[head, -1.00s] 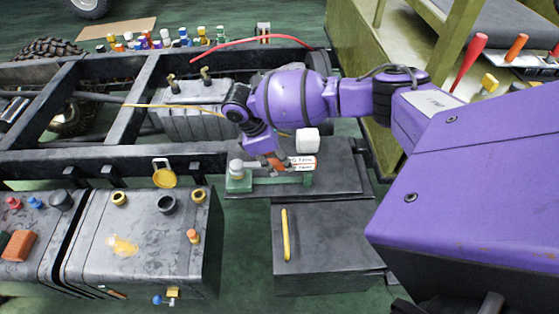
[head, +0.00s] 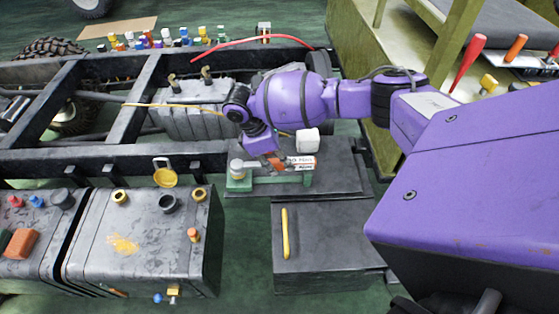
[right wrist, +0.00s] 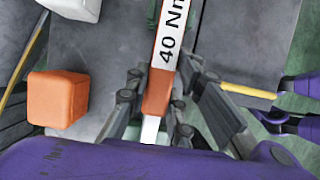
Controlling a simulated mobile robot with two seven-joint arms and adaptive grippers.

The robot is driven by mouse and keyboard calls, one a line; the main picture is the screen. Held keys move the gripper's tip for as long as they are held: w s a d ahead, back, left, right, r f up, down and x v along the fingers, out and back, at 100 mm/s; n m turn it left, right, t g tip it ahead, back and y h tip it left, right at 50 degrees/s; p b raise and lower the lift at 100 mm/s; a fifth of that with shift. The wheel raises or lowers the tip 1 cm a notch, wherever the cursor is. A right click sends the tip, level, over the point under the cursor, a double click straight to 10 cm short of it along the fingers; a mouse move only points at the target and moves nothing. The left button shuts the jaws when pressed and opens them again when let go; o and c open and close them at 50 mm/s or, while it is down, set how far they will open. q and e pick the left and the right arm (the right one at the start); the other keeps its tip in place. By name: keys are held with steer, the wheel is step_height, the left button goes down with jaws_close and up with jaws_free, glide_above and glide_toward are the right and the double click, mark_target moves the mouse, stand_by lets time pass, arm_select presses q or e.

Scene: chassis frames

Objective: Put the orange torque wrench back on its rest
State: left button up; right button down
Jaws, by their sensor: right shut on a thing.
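The orange torque wrench (head: 300,161) has a white label and lies along the green rest (head: 240,185) on the dark box beside the frame. In the right wrist view, the wrench (right wrist: 169,45) reads "40 Nm" and its orange part runs down between my fingers. My right gripper (head: 275,161) is shut on it; the fingers (right wrist: 158,98) flank it in the wrist view. The wrench's left end is partly hidden by my gripper, and I cannot tell whether it touches the rest. My left gripper is not in view.
A white block (head: 307,140) stands just behind the wrench. An orange block (right wrist: 58,98) shows close to the gripper in the wrist view. A yellow bar (head: 285,232) lies on the front dark box. The tank (head: 145,240) with caps stands to the left.

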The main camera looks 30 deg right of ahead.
steer(key=shift+f, duration=0.5)
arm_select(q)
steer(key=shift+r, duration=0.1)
arm_select(e)
steer(key=shift+f, duration=0.3)
stand_by(0.6)
steer(key=c, duration=1.5)
jaws_free()
steer(key=shift+o, duration=0.2)
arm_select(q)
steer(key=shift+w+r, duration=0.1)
arm_select(e)
steer(key=shift+r+p, duration=1.75)
steer(key=shift+r, duration=1.8)
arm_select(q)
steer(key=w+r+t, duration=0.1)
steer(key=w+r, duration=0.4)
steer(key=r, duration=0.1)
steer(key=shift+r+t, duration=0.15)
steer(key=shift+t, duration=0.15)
arm_select(e)
steer(key=shift+f, duration=0.1)
